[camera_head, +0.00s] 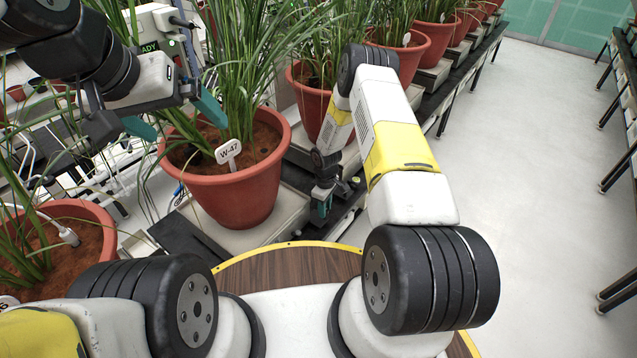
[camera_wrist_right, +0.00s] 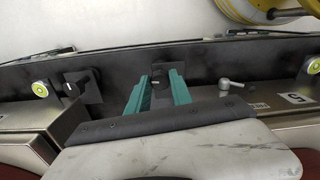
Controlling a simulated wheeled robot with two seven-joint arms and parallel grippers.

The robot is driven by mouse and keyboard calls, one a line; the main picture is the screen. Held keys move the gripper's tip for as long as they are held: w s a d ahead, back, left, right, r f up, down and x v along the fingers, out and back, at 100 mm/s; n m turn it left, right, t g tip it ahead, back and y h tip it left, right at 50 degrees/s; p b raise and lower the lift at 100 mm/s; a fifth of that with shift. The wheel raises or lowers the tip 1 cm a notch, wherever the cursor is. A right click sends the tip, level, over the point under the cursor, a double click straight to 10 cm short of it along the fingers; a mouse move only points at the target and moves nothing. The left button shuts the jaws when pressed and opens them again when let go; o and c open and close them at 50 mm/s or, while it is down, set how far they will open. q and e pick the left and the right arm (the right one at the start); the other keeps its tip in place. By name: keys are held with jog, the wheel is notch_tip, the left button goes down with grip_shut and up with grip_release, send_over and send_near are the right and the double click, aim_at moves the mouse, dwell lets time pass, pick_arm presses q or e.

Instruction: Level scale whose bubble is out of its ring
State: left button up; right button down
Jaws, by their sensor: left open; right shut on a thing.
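My right gripper (camera_head: 322,205) reaches down beside the scale's bench, right of the red pot labelled W-47 (camera_head: 240,195). In the right wrist view my right gripper (camera_wrist_right: 159,80) has its teal fingers on either side of a black knob (camera_wrist_right: 157,92) and is shut on it. My left gripper (camera_head: 180,120) is open and empty by the pot's left rim.
Another red pot (camera_head: 65,225) stands at the lower left. Several potted plants line the bench at the back. The floor (camera_head: 530,130) at right is clear.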

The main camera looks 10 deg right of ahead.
jog(key=shift+n, duration=0.8)
jog(key=c, duration=1.1)
grip_release()
jog(key=shift+c, duration=0.2)
jog(key=shift+r, duration=0.1)
notch_tip(320, 180, up, 8)
jog(key=shift+f, duration=0.2)
